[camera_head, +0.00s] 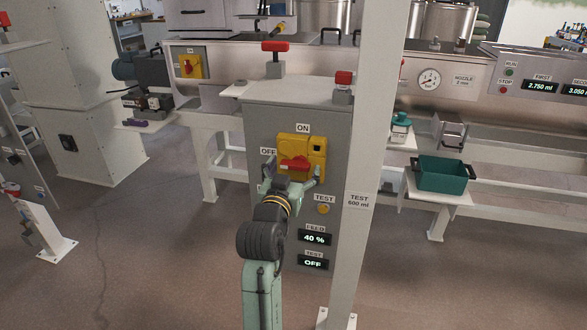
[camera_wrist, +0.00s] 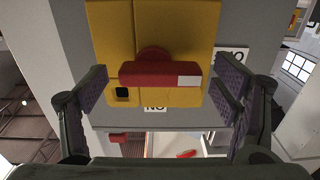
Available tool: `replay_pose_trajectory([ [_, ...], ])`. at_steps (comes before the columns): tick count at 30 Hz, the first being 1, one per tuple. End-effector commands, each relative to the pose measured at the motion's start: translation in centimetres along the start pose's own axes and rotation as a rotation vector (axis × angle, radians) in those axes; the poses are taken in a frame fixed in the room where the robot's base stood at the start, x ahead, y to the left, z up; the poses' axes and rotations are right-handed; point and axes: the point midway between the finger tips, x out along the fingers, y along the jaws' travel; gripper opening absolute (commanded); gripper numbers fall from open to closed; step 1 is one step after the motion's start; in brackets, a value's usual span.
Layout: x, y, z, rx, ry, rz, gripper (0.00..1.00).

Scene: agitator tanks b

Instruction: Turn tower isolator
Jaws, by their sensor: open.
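The tower isolator is a yellow switch box (camera_head: 317,148) with a red handle (camera_head: 294,165) on the front of the grey cabinet. An ON label is above it and an OFF label (camera_head: 267,152) at its left. In the wrist view, which is upside down, the red handle (camera_wrist: 150,75) lies crosswise, and its white tip (camera_wrist: 189,81) points toward the OFF-side label. My gripper (camera_head: 290,184) is close in front of the switch. In the wrist view my gripper (camera_wrist: 160,90) is open, one finger beyond each end of the handle, with visible gaps.
Below the isolator are a yellow TEST button (camera_head: 323,209) and displays reading 40 % (camera_head: 314,238) and OFF (camera_head: 313,262). A pale post (camera_head: 366,130) stands close at the right. Another yellow-red switch (camera_head: 190,64) is behind left. A green bin (camera_head: 440,174) is at right.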

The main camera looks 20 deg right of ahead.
Motion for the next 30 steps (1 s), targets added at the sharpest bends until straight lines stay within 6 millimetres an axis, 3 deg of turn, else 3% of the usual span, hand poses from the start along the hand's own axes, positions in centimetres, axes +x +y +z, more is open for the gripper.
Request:
replay_pose_trajectory([
  [23, -0.04, -0.03, 0.01, -0.001, 0.000, 0.000, 0.34],
  [30, -0.05, -0.04, 0.07, 0.020, 0.000, -0.001, 0.34],
])
